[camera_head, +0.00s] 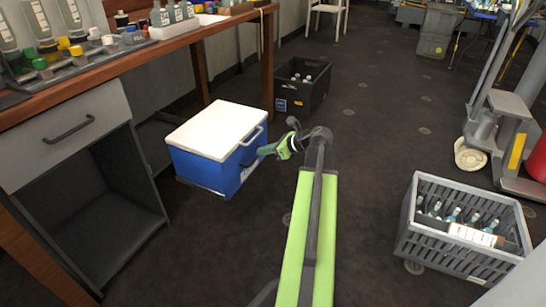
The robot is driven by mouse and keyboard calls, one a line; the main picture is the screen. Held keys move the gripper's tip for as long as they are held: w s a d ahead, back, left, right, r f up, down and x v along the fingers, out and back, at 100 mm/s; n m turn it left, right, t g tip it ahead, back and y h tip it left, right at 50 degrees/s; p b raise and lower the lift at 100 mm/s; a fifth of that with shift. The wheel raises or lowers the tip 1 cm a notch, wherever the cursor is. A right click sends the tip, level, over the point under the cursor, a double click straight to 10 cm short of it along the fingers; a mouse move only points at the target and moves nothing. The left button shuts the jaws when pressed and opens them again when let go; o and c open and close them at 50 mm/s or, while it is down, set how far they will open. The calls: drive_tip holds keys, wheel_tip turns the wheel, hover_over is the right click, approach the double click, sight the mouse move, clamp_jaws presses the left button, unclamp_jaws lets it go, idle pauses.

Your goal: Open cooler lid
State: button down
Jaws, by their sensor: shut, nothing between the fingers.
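The cooler (205,172) is a blue box on the floor left of centre, beside the wooden bench. Its white lid (217,128) lies flat and closed on top. A pale handle (252,136) shows on its right side. My gripper (265,150) is at the end of my green arm, close to the cooler's right side just below the handle. Its fingers are shut with nothing between them. I cannot tell whether the fingertips touch the cooler.
A wooden bench (165,48) with bottles and a drawer cabinet (70,137) stands at left. A dark crate (302,85) sits behind the cooler. A grey crate of bottles (462,243) is at lower right, near a hand truck (505,108). The middle floor is clear.

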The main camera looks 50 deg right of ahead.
drive_tip(key=r+p, duration=0.3)
drive_tip(key=r, duration=0.1)
drive_tip(key=shift+w+a+r, duration=0.1)
drive_tip(key=shift+w, duration=0.2)
